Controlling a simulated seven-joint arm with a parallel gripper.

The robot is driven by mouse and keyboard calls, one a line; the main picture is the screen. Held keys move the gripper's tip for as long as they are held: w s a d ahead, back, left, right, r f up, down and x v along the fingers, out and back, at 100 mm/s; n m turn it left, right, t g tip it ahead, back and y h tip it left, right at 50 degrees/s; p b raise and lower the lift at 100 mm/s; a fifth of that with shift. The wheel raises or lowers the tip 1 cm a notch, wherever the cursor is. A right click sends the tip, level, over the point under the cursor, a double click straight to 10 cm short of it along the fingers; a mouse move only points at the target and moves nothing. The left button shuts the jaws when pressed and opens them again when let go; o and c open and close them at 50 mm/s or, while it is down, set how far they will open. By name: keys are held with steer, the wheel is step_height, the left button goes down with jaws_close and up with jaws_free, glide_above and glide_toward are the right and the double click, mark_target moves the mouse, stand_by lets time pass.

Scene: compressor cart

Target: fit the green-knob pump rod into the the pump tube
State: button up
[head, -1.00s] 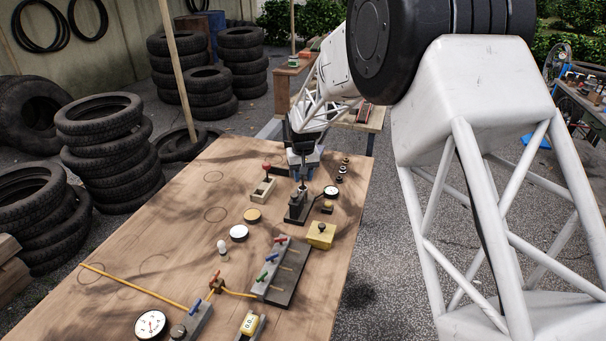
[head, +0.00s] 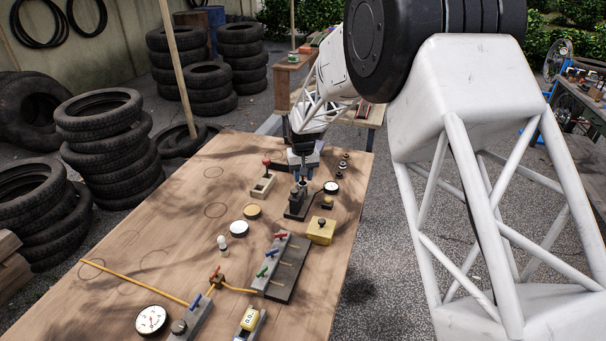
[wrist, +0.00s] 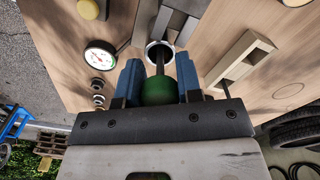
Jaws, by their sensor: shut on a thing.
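In the wrist view the green knob (wrist: 158,91) sits between the blue fingers of my gripper (wrist: 158,82), which is shut on it. Its dark rod (wrist: 160,66) points away from me into the round mouth of the pump tube (wrist: 150,50). I cannot tell whether the rod's tip is inside the tube or just above it. In the head view my gripper (head: 303,168) is above the upright tube (head: 297,196) on its dark base, near the table's far right. The green knob is hidden there by the fingers.
A wooden slotted holder (head: 262,187) with a red-knobbed piece stands left of the tube. A dial gauge (head: 331,187) and a yellow box (head: 321,231) stand to the right. A lever block (head: 283,262) is nearer. The wooden table's left side is mostly bare.

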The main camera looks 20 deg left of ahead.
steer(key=shift+f, duration=0.45)
steer(key=o, duration=1)
steer(key=shift+r, duration=4)
steer(key=shift+d, duration=0.1)
